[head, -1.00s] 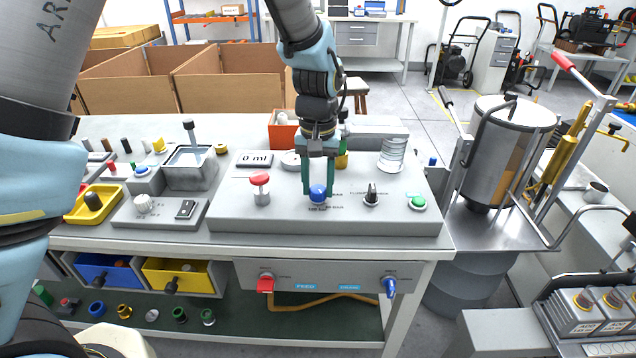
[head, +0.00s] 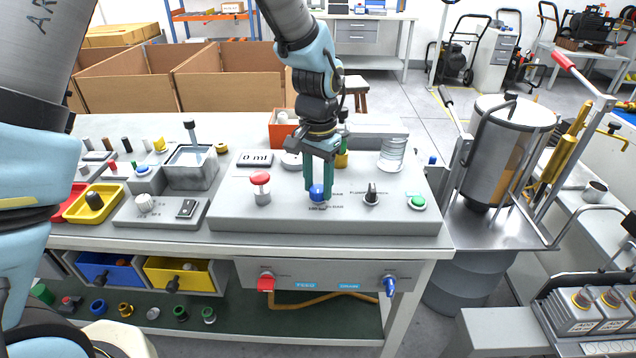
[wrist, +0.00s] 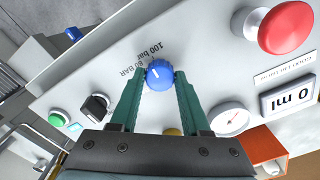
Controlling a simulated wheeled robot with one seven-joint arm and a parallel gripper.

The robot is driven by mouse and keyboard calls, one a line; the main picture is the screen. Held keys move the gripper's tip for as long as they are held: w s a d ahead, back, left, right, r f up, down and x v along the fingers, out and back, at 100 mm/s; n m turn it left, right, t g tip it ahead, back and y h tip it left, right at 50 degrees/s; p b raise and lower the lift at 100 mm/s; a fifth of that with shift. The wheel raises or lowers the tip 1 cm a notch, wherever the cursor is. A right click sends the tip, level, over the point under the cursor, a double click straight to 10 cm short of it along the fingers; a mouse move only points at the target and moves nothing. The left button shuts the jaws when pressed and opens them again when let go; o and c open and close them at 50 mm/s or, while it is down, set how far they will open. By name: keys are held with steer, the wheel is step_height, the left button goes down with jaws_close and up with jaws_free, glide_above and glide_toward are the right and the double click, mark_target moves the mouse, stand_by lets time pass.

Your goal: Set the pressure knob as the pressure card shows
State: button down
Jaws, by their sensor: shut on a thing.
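The blue pressure knob (head: 317,193) sits near the front edge of the grey console (head: 235,215). My gripper (head: 318,192) reaches down from above with its green fingers closed on the knob's two sides. In the wrist view the blue knob (wrist: 159,74) lies between the fingertips of my gripper (wrist: 160,76), with a short white mark on its top. Printed text beside it there reads 100 bar and 80 BAR. The fingers hide part of the markings around the knob. I cannot make out a pressure card for certain.
A red mushroom button (head: 260,180) stands left of the knob; a black selector (head: 371,195) and green button (head: 418,202) stand right. Behind are a 0 ml display (head: 255,159), a round gauge (wrist: 231,119) and an orange box (head: 282,128).

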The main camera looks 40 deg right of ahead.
mark_target(318, 188)
steer(key=shift+c, duration=1.9)
jaws_free()
steer(key=shift+r, duration=0.1)
step_height(318, 188, up, 11)
steer(key=b, duration=0.1)
steer(key=shift+f+b, duration=0.2)
steer(key=shift+b, duration=0.1)
